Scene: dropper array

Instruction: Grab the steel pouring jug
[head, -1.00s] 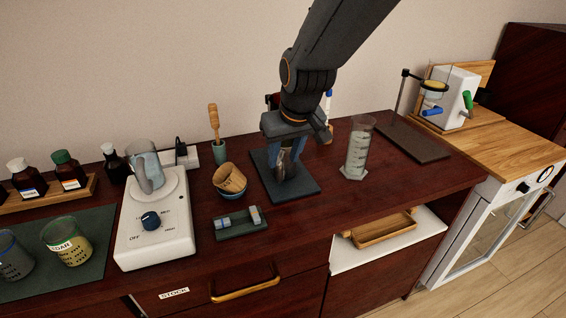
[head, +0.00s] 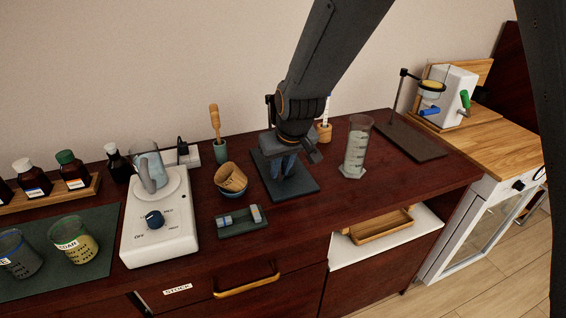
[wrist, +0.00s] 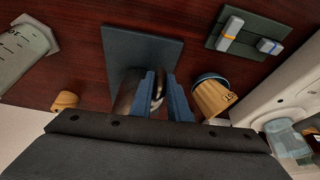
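The steel pouring jug stands at the dark square pad (head: 304,190), mostly hidden behind my gripper in the head view. In the wrist view, part of its shiny body (wrist: 125,97) shows left of the fingers, and its curved handle (wrist: 157,88) shows between them. My gripper (head: 283,172) points down over the pad. In the wrist view its two blue fingers (wrist: 163,95) stand apart on either side of the handle, with a small gap seen. Whether a finger touches the handle is hard to tell.
A brown cup in a blue bowl (head: 232,181) stands close left of the pad. A tall measuring cylinder (head: 356,148) stands to the right. A small tray (head: 240,230) lies in front. A white hotplate (head: 158,228) carries a glass vessel. A dark board (head: 415,142) lies farther right.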

